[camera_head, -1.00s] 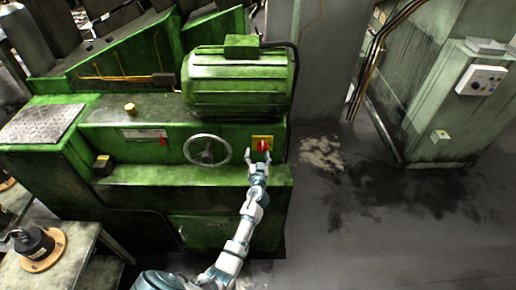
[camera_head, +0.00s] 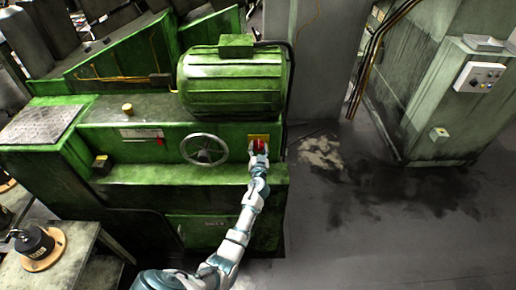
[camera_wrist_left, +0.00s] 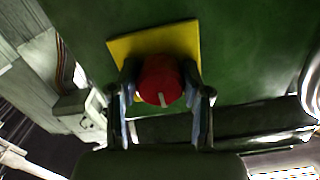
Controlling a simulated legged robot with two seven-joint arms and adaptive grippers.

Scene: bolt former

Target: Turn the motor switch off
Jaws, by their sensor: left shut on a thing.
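The motor switch is a red knob (camera_wrist_left: 160,80) on a yellow plate (camera_wrist_left: 150,42), fixed to the green machine's front. In the left wrist view the knob carries a pale line at its lower edge, near vertical in the picture. My left gripper (camera_wrist_left: 162,92) has a finger on each side of the knob and is shut on it. In the head view the plate (camera_head: 258,137) shows above my left gripper (camera_head: 259,154), and the fingers partly cover the knob. My right gripper is in neither view.
A handwheel (camera_head: 204,149) sits left of the switch. The green motor (camera_head: 233,85) is above it. A grey cabinet with a control box (camera_head: 479,77) stands at the right. The floor (camera_head: 400,225) right of the machine is clear.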

